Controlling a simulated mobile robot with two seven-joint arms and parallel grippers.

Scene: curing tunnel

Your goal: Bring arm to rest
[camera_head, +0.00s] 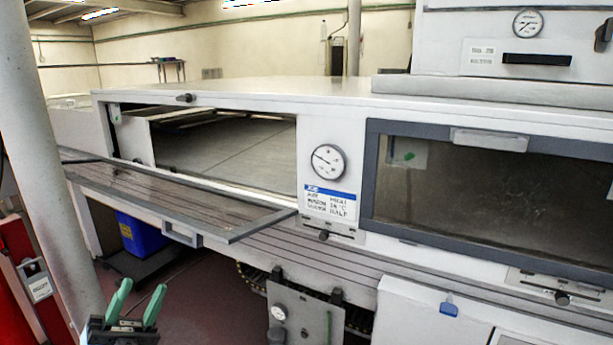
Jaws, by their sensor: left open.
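My left gripper (141,288) shows at the bottom left, with two green fingers pointing up and spread apart. Nothing is between the fingers. It is low in the picture, in front of the curing tunnel (250,93), and appears to touch nothing. The rest of the arm is mostly below the picture edge. My right gripper is not in view.
The tunnel's left door (185,200) is folded down and juts outward; its right window door (490,190) is shut. A round gauge (328,161) sits between them. A grey pole (45,160) and a red unit (30,280) stand left. A blue bin (140,236) is beneath.

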